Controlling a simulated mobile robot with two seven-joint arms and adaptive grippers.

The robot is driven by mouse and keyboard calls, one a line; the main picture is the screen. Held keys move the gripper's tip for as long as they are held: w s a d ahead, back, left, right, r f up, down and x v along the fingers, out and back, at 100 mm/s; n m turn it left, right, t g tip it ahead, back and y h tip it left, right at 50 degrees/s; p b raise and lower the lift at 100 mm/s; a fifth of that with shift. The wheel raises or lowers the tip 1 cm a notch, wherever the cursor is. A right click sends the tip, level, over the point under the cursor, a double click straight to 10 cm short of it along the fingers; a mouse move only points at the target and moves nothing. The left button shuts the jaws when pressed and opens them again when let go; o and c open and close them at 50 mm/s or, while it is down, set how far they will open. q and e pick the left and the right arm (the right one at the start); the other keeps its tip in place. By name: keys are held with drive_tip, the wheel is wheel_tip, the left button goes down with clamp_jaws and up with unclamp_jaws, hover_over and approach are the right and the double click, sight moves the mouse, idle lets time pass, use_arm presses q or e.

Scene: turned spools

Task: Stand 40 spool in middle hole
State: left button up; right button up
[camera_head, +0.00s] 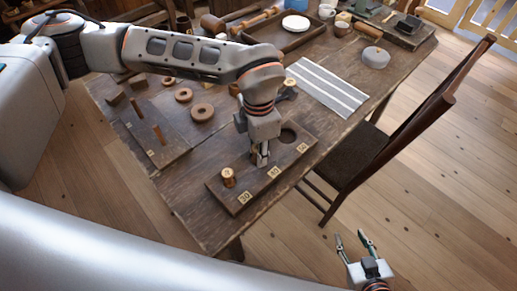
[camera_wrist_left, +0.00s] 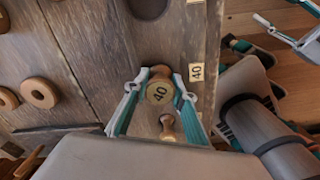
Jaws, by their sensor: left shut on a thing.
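The spool board (camera_head: 216,184) lies near the table's front edge, with number labels along its side; the middle label (camera_wrist_left: 196,72) reads 40. My left gripper (camera_head: 260,161) points down over the middle of the board. It is shut on the 40 spool (camera_wrist_left: 160,92), whose numbered top faces the left wrist camera between the fingers. The middle hole is hidden, and I cannot tell how deep the spool sits. Another spool (camera_head: 228,177) stands upright at the board's left end. The hole at the other end (camera_head: 288,135) is empty. My right gripper (camera_head: 355,246) is open and empty, off the table.
Wooden rings (camera_head: 202,112) and a pegged board (camera_head: 158,142) lie left of the spool board. A striped cloth (camera_head: 327,86), a tray (camera_head: 290,40) and a round grey container (camera_head: 375,57) are further back. A chair (camera_head: 400,130) stands at the table's right side.

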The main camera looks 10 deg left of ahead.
use_arm(q)
drive_tip(key=o, duration=1)
use_arm(e)
drive_tip(key=shift+s+f, duration=0.15)
drive_tip(key=shift+s, duration=0.15)
use_arm(q)
drive_tip(key=o, duration=0.6)
drive_tip(key=shift+c, duration=0.2)
use_arm(e)
drive_tip(key=shift+w, duration=0.1)
